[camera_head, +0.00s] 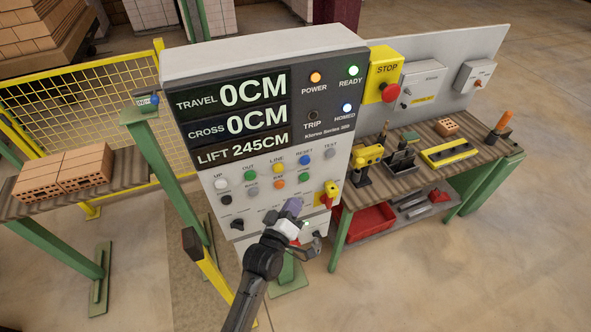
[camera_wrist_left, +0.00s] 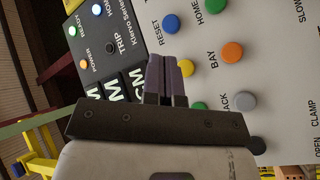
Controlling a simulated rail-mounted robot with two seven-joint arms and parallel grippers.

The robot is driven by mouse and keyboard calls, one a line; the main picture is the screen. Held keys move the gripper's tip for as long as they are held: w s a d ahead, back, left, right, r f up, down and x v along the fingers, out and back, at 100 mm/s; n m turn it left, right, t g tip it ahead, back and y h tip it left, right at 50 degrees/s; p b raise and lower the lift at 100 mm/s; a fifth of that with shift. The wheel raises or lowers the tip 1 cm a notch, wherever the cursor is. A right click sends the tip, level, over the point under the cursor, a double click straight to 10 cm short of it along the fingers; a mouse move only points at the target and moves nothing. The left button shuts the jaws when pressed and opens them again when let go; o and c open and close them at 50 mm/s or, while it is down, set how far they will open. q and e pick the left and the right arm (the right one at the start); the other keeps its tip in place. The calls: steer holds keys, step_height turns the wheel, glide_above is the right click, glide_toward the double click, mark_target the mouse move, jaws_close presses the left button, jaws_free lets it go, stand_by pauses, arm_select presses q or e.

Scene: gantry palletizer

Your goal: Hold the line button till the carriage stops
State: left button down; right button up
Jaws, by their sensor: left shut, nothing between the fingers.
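The yellow line button (camera_head: 278,168) is in the upper button row of the grey control panel (camera_head: 262,55), between a green button and a blue one. My left gripper (camera_head: 293,205) is shut and empty, in front of the panel's lower part, below the line button in the head view. In the left wrist view the closed fingertips (camera_wrist_left: 167,60) partly cover the yellow line button (camera_wrist_left: 187,67); I see no clear contact. The display (camera_head: 232,117) reads travel 0 cm, cross 0 cm, lift 245 cm. My right gripper and the carriage are not visible.
Power, ready and homed lamps are lit; trip is dark. An orange bay button (camera_head: 278,184) sits just below the line button. A red stop button (camera_head: 391,92) and a workbench (camera_head: 480,160) with tools stand right. Bricks (camera_head: 62,173) lie on a table left.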

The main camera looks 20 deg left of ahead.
mark_target(278, 168)
arm_select(q)
steer(key=shift+w+d+r, duration=0.1)
steer(key=shift+w, duration=0.1)
stand_by(0.3)
steer(key=w+a+b, duration=0.4)
steer(key=w+a, duration=0.1)
steer(key=w, duration=0.1)
steer(key=shift+w+a, duration=0.25)
steer(key=shift+w, duration=0.1)
stand_by(0.7)
stand_by(0.8)
stand_by(0.7)
